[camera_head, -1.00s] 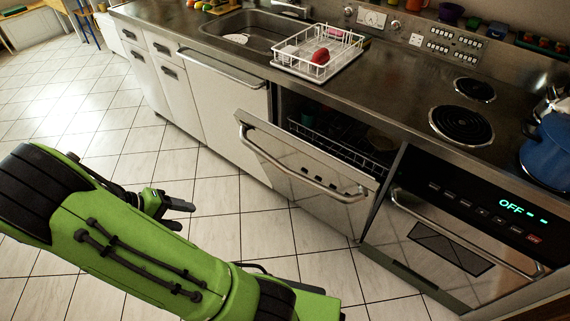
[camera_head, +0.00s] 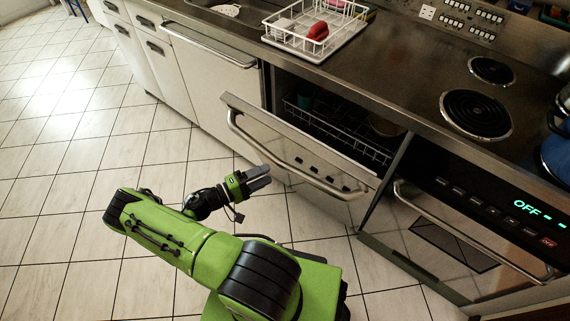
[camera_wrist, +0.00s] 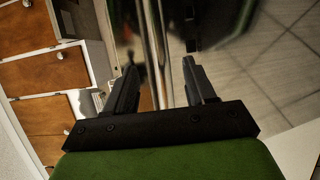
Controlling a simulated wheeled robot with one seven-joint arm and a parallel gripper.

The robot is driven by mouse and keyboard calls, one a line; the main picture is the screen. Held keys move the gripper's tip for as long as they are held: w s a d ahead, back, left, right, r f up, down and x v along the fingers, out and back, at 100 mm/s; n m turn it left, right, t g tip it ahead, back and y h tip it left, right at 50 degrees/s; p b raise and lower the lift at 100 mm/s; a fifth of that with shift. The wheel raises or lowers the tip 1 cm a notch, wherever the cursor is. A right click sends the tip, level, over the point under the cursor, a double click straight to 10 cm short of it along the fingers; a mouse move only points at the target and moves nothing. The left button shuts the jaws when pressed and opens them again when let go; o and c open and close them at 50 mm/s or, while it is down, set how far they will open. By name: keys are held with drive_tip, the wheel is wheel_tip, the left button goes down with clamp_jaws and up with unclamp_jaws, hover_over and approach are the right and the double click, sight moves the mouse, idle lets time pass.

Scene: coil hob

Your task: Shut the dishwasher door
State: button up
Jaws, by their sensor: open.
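The dishwasher door (camera_head: 290,144) is a shiny steel panel, tilted partly open away from the counter front, with a long bar handle (camera_head: 300,178) across its outer face. Behind it, the dark interior shows a white wire rack (camera_head: 345,140) with some dishes. My gripper (camera_head: 262,178) is in front of the door's outer face, near the left part of the handle. In the wrist view my gripper (camera_wrist: 165,82) has its two fingers apart, with nothing held. The door's edge and handle bar (camera_wrist: 155,45) show just beyond the fingers; whether they touch is unclear.
An oven (camera_head: 450,235) with a lit "OFF" display stands right of the dishwasher. A white cabinet (camera_head: 205,80) is to the left. A dish rack (camera_head: 315,28) and coil burners (camera_head: 476,113) are on the counter. The tiled floor (camera_head: 80,190) at left is clear.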

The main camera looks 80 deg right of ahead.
sight(285, 165)
drive_tip(key=x, duration=0.8)
clamp_jaws()
